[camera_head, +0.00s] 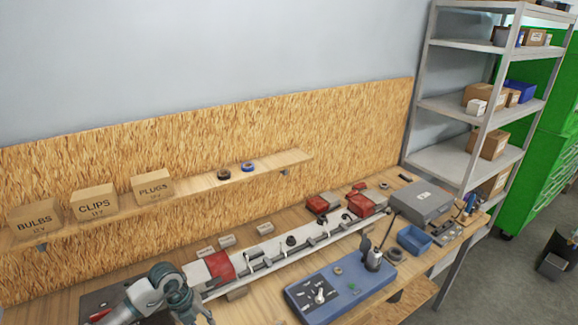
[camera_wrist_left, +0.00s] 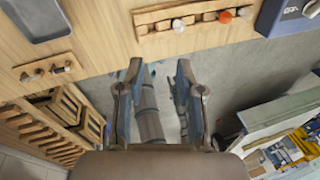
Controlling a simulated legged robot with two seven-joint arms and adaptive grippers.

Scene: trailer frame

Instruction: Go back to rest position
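My left gripper (camera_wrist_left: 158,68) shows in the left wrist view with its two fingers apart and nothing between them. It points down past a wooden bench edge, with the floor behind it. In the head view a grey part of my arm (camera_head: 150,290) shows at the lower left, above the bench; the fingers cannot be made out there. My right gripper is in neither view. The long light-coloured trailer frame (camera_head: 280,256) lies along the bench, with red blocks (camera_head: 219,265) and small dark parts on it.
A blue tester box (camera_head: 340,290) stands at the bench front, near a blue bin (camera_head: 414,239) and a grey case (camera_head: 422,201). A wall shelf (camera_head: 205,182) holds cardboard boxes and tape rolls. A metal rack (camera_head: 450,105) stands right. Wooden racks (camera_wrist_left: 55,125) are below left.

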